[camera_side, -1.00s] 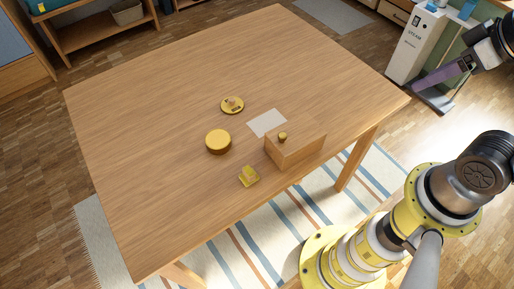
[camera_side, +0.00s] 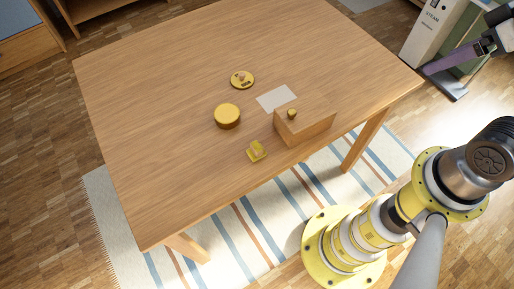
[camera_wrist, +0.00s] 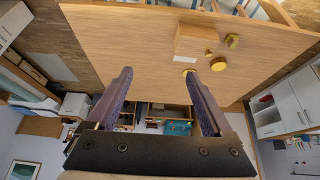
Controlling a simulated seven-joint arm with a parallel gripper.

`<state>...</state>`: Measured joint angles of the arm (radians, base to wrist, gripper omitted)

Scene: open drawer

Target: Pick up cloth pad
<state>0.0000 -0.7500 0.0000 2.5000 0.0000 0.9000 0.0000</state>
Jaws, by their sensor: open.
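A flat pale square (camera_side: 277,98), which looks like the cloth pad, lies on the wooden table behind a wooden box (camera_side: 309,128) with a gold knob. My gripper (camera_side: 428,70) is at the right edge of the side view, off the table's right corner and far from the pad. Its two purple fingers (camera_wrist: 158,80) are spread wide in the wrist view, with nothing between them.
On the table (camera_side: 180,90) stand a round yellow tin (camera_side: 227,116), a yellow disc (camera_side: 242,80) with a small knob, and a small yellow holder (camera_side: 257,151). The box stands near the table's front edge. The left and back of the table are clear. A white cabinet (camera_side: 432,30) stands behind my gripper.

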